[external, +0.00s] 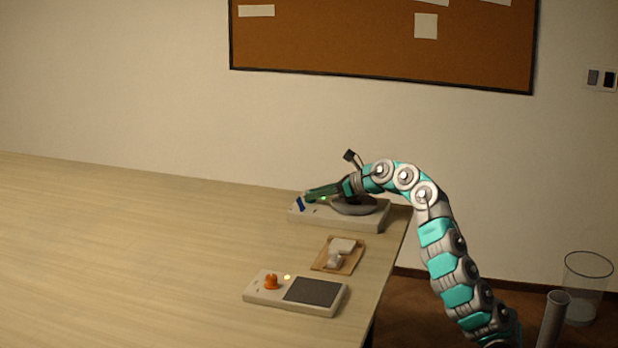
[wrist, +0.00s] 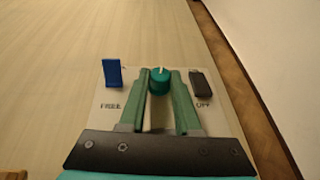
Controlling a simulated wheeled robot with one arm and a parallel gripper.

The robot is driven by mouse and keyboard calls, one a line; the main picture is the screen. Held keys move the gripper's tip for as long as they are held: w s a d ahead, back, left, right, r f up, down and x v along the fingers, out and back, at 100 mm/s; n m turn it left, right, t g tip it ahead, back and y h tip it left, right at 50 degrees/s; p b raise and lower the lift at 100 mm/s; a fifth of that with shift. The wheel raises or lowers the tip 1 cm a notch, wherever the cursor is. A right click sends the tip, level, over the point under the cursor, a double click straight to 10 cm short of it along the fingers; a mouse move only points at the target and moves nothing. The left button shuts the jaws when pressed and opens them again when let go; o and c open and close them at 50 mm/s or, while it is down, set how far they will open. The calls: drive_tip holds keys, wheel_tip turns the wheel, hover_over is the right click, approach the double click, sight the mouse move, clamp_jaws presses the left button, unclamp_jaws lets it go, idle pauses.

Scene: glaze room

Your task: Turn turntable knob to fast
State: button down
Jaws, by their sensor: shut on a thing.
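The turntable unit (external: 370,221) is a pale box at the table's far right corner, with a grey round plate (external: 357,207) on top. A teal knob (wrist: 159,84) with a white pointer line stands on its panel in the wrist view. The line points away from me, leaning slightly right. My gripper (external: 310,195) reaches over the box from the right. In the wrist view its green fingers (wrist: 160,76) are shut on the knob, one on each side. A blue lever (wrist: 112,72) is left of the knob and a dark switch (wrist: 201,83) right of it. The panel lettering is small; the right label reads "OFF".
Nearer on the table are a wooden board (external: 321,267) with a white piece and a second pale box (external: 262,299) with an orange knob (external: 271,283) and dark pad. The table's right edge is close to the turntable. The table's left side is clear.

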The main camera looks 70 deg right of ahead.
drive_tip(key=shift+a+r+m+h+p, duration=0.25)
drive_tip(key=shift+m+h+p, duration=0.5)
drive_tip(key=shift+p, duration=0.4)
drive_tip(key=shift+m+h+p, duration=0.25)
drive_tip(key=shift+h+p, duration=0.2)
drive_tip(key=shift+f, duration=0.15)
drive_tip(key=c, duration=0.6)
unclamp_jaws()
drive_tip(key=shift+d, duration=0.1)
drive_tip(key=shift+p+v, duration=0.5)
drive_tip(key=shift+v, duration=3.4)
drive_tip(key=shift+w, duration=0.15)
